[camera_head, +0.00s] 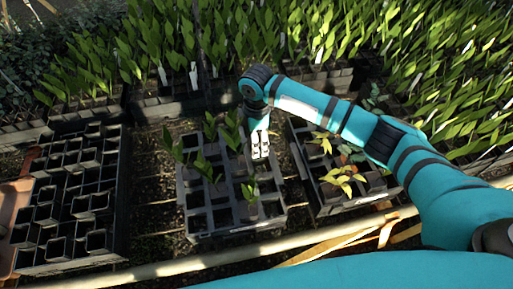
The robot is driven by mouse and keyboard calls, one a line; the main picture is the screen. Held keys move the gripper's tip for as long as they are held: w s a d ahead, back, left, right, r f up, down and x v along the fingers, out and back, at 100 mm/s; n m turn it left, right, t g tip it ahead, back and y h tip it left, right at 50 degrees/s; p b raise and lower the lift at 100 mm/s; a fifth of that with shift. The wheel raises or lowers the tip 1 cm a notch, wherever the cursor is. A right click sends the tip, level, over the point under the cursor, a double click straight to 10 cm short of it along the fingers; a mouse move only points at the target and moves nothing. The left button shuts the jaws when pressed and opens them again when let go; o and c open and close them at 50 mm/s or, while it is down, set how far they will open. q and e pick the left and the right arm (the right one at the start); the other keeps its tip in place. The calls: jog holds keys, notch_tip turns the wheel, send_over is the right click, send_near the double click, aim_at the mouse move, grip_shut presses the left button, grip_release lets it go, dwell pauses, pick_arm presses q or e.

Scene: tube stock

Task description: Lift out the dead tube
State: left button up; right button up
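A dark crate of tube cells (236,232) stands in the middle, with several green-leaved tubes and many empty cells. My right gripper (261,153) comes in from the right and hangs over this crate's right part, its pale fingers pointing down. I cannot tell whether the fingers are apart or hold anything. Another dark crate (312,207) to the right holds tubes with yellow and brown leaves (338,180); my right arm passes over its far side. I cannot tell for certain which tube is the dead one. My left gripper is not in view.
A dark crate of mostly empty black pots (68,200) stands at the left, next to a terracotta-coloured container (12,215). Dense green potted plants (180,50) fill the back. A pale rail (165,268) and a yellow strap (345,240) run along the front.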

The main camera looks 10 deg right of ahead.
jog(key=shift+f, duration=0.5)
jog(key=shift+c, duration=0.2)
grip_shut()
